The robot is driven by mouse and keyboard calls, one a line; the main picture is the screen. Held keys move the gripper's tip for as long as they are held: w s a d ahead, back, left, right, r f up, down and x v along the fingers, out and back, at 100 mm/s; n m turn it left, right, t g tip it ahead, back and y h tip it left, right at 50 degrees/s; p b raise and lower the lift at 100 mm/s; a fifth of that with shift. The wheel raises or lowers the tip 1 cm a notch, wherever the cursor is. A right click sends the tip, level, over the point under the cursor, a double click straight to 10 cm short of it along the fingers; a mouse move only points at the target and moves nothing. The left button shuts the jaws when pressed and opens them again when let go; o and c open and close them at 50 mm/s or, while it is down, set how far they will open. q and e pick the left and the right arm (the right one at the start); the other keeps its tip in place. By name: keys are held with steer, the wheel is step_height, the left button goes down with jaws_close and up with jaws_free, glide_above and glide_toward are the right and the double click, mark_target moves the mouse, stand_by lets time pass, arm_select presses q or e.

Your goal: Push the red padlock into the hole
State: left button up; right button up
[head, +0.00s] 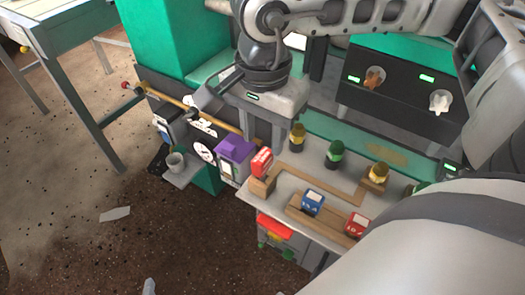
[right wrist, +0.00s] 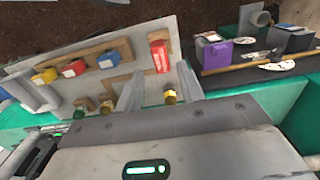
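A red block-like piece with white marks (head: 262,160) stands at the left end of the pale board (head: 250,198); it also shows in the right wrist view (right wrist: 160,57). A smaller red piece (head: 357,225) sits in a wooden strip at the board's front right. I cannot tell for sure which one is the padlock, and no hole is clear. My left gripper is not seen.
A blue piece (head: 312,202) sits near the smaller red one. Yellow and green plugs (head: 335,153) stand along the board's back. A purple box (head: 234,148) stands just left of the board. A dark panel (head: 395,95) lies behind.

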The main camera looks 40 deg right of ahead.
mark_target(263, 156)
steer(key=shift+f, duration=0.3)
steer(key=shift+f+b, duration=2.05)
steer(key=shift+b, duration=0.35)
steer(key=shift+c, duration=0.4)
jaws_close()
steer(key=shift+r, duration=0.15)
